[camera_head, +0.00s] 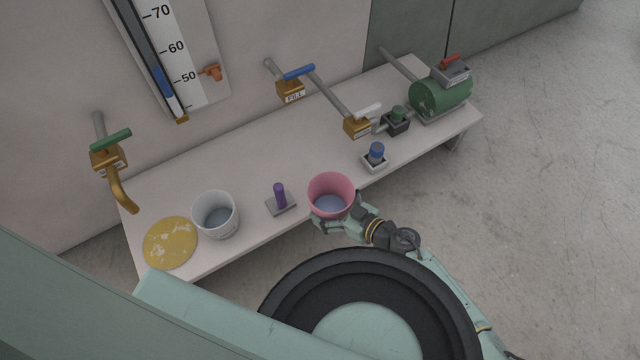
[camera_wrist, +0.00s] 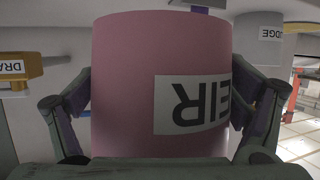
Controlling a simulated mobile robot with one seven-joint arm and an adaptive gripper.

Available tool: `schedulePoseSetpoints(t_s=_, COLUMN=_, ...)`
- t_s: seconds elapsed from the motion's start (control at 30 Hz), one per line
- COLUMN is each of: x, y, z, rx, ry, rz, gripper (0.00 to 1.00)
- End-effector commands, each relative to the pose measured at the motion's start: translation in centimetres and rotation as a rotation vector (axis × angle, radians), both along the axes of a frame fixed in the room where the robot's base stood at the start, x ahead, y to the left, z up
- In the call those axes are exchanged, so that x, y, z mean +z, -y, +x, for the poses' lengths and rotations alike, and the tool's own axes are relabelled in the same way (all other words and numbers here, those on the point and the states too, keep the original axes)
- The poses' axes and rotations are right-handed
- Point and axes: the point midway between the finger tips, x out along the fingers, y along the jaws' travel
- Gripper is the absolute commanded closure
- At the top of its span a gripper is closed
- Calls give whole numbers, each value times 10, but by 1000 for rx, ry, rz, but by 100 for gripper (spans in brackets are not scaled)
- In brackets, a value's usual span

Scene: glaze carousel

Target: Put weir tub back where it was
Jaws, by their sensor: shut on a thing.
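The weir tub is a pink, open-topped tub (camera_head: 331,190) at the front edge of the bench, with greyish liquid or a grey bottom showing inside. My gripper (camera_head: 338,217) is shut on it from the front. In the wrist view the pink tub (camera_wrist: 160,60) fills the middle, with a label partly reading "EIR" upside down, and a finger of my gripper (camera_wrist: 160,120) on each side. I cannot tell whether the tub touches the bench or is held just above it.
On the bench (camera_head: 320,150) stand a white tub (camera_head: 215,215), a yellow disc (camera_head: 170,243), a purple peg on a grey plate (camera_head: 280,198), a blue-capped item in a tray (camera_head: 375,157) and a green pump (camera_head: 440,95). Valves with green (camera_head: 110,141), blue (camera_head: 299,72) and white handles (camera_head: 367,111) line the back.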

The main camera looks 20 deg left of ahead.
Motion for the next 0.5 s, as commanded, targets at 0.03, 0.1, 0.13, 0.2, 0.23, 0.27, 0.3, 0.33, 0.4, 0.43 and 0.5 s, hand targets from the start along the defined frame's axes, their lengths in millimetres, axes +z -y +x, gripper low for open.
schedulePoseSetpoints(t_s=0.03, x=-9, y=-1, z=-8, rx=28, ry=-1, rz=3, gripper=42)
schedulePoseSetpoints(t_s=0.1, x=-17, y=0, z=-17, rx=65, ry=2, rz=1, gripper=42)
schedulePoseSetpoints(t_s=0.13, x=-19, y=-1, z=-20, rx=77, ry=2, rz=2, gripper=42)
schedulePoseSetpoints(t_s=0.2, x=-23, y=-3, z=-21, rx=96, ry=3, rz=0, gripper=42)
schedulePoseSetpoints(t_s=0.23, x=-24, y=-4, z=-19, rx=100, ry=4, rz=1, gripper=42)
schedulePoseSetpoints(t_s=0.27, x=-25, y=-7, z=-16, rx=104, ry=5, rz=1, gripper=42)
schedulePoseSetpoints(t_s=0.3, x=-26, y=-11, z=-10, rx=106, ry=6, rz=1, gripper=42)
schedulePoseSetpoints(t_s=0.33, x=-26, y=-14, z=-4, rx=106, ry=5, rz=2, gripper=42)
schedulePoseSetpoints(t_s=0.4, x=-29, y=-24, z=13, rx=107, ry=5, rz=1, gripper=42)
schedulePoseSetpoints(t_s=0.43, x=-29, y=-28, z=20, rx=107, ry=6, rz=2, gripper=42)
schedulePoseSetpoints(t_s=0.5, x=-31, y=-36, z=37, rx=106, ry=6, rz=1, gripper=42)
